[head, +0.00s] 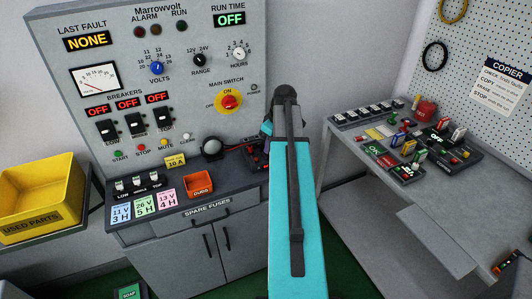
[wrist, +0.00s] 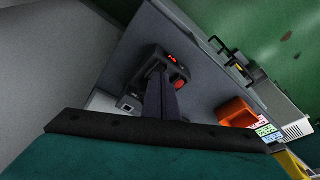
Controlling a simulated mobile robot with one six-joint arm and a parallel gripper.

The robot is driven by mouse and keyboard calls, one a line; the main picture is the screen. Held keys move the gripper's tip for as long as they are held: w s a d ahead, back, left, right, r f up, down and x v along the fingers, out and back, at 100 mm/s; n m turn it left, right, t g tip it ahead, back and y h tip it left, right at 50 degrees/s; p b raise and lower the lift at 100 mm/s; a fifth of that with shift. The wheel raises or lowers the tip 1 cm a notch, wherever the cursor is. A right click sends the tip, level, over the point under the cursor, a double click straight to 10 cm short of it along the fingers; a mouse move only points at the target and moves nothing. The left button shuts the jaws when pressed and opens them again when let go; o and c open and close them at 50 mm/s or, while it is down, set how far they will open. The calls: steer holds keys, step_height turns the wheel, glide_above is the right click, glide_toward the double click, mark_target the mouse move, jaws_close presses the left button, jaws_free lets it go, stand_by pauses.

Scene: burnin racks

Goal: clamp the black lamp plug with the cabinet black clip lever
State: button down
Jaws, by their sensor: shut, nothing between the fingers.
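My gripper (wrist: 157,78) is shut and empty in the wrist view. Its dark fingers reach over a dark device with red lit digits (wrist: 172,58) and a red button (wrist: 180,86) on the cabinet top. I cannot tell whether the fingertips touch it. In the head view my teal arm hides the fingertips and part of this dark device (head: 257,160). A dark round object (head: 212,149) sits left of it at the panel's foot. I cannot pick out the black lamp plug or the cabinet black clip lever with certainty.
The grey cabinet (head: 172,252) carries an orange cup (head: 199,184), also in the wrist view (wrist: 238,112), and coloured cards (head: 144,205). The upright panel (head: 120,60) rises behind. A crowded bench (head: 345,148) stands right. A yellow bin (head: 40,203) stands left.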

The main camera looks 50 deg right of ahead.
steer(key=shift+r+p, duration=0.75)
steer(key=shift+r, duration=0.75)
steer(key=shift+s, duration=0.1)
